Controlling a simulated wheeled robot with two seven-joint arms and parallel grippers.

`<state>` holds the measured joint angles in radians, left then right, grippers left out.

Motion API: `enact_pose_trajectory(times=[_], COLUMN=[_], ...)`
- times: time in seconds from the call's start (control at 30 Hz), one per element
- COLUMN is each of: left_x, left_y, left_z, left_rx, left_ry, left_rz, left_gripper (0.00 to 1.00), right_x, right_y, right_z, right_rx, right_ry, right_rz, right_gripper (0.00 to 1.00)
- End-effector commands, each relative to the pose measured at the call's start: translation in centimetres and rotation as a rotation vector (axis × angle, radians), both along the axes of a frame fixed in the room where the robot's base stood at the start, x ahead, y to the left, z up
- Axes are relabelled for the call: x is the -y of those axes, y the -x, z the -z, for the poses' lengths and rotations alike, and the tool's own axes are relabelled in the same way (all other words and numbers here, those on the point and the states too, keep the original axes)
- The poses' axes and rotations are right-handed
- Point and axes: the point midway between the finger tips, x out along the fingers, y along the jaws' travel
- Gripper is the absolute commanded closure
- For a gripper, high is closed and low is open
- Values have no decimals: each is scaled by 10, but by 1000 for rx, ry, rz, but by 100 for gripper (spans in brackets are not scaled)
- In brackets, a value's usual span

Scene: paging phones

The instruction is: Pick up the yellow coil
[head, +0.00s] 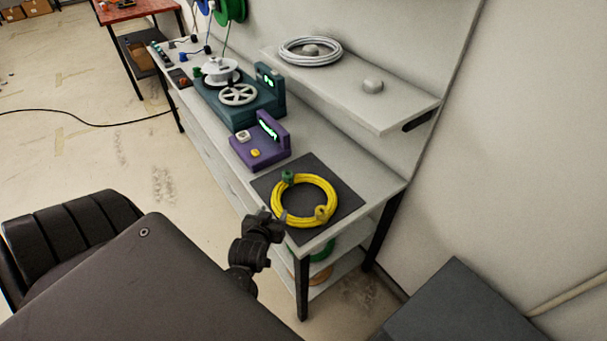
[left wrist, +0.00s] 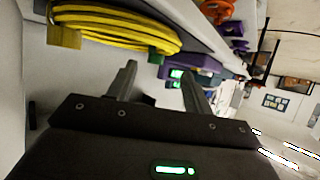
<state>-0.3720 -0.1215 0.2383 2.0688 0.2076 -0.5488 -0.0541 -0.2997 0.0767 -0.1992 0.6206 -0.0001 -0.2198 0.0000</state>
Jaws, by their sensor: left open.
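The yellow coil (head: 297,218) lies flat on a dark square mat (head: 347,197) at the near end of the workbench. A green clip and a yellow clip sit on its ring. My left gripper (head: 268,216) is at the coil's left near side, by the bench edge. In the left wrist view the coil (left wrist: 120,26) fills the upper left, and my left gripper (left wrist: 163,78) has its two fingers spread with nothing between them. The coil appears beyond the fingertips; whether they touch cannot be told. My right gripper does not show.
A purple device (head: 262,146) and a teal machine with a reel (head: 240,105) stand farther along the bench. A shelf (head: 395,105) above the bench holds a white coil (head: 311,51). A lower shelf under the bench holds more coils. A dark box (head: 458,308) stands at lower right.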

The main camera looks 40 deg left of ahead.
Motion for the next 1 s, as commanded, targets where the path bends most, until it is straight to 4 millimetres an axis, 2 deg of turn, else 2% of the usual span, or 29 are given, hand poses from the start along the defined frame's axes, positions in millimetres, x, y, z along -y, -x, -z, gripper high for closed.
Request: enact_pose_trajectory(times=[0.1,0.27,0.6,0.87,1.0], left_x=[-11,-15,-35,-39,-48], left_y=[-1,-4,-42,-48,-59], left_z=[-5,-6,12,15,19], left_rx=[43,52,50,50,50], left_ry=[-17,-23,-23,-23,-23], left_rz=[-40,-47,-46,-46,-47], left_gripper=[49,49,49,49,49], right_x=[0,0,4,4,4], right_y=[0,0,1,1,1], right_z=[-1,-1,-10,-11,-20], right_rx=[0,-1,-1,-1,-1], right_ry=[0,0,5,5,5], right_rz=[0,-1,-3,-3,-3], right_gripper=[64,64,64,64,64])
